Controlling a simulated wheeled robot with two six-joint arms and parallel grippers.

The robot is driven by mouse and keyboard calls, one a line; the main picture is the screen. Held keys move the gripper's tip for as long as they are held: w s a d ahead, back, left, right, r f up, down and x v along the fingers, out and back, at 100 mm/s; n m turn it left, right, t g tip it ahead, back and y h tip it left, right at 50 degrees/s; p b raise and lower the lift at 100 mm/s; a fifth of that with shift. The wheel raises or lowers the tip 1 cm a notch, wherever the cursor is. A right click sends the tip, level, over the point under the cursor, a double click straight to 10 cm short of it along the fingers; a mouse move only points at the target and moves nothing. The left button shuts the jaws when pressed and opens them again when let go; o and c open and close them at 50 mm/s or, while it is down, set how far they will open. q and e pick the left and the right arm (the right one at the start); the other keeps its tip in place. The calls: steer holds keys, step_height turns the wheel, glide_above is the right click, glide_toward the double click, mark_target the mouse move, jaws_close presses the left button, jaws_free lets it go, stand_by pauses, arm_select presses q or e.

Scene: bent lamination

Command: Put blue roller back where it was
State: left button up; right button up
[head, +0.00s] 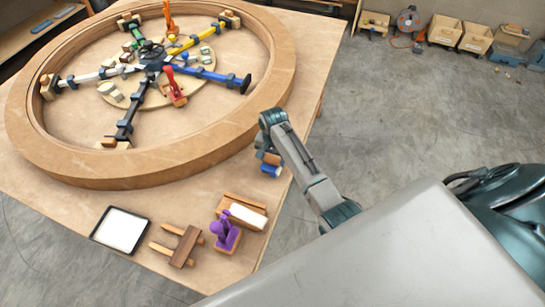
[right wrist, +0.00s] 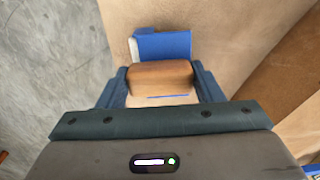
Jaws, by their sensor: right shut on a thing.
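The blue roller (head: 271,170) is in my right gripper (head: 268,155), near the right edge of the table in the head view. In the right wrist view, the jaws (right wrist: 160,88) are shut on the roller's wooden handle (right wrist: 160,75). The blue roller part (right wrist: 165,45) extends beyond the fingertips, with a white piece at its left end. Whether it touches the table is unclear. A wooden rack (head: 178,246) with two prongs stands on the near table part; which spot the roller came from is not shown. My left gripper is out of view.
A large wooden ring (head: 85,170) with colored clamps fills the far table (head: 80,205). A white tray with a black rim (head: 93,236), a purple clamp (head: 226,234) and a white roller on wood (head: 247,217) lie near the rack. Bins (head: 444,30) stand on the floor.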

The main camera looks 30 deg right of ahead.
steer(key=shift+s+a+f, duration=0.1)
steer(key=shift+f, duration=0.3)
steer(key=shift+s+f, duration=0.15)
steer(key=shift+s, duration=0.05)
steer(key=o, duration=0.7)
steer(key=shift+f, duration=0.1)
steer(key=shift+o, duration=1.2)
steer(key=shift+w+f, duration=0.1)
steer(key=shift+w, duration=0.25)
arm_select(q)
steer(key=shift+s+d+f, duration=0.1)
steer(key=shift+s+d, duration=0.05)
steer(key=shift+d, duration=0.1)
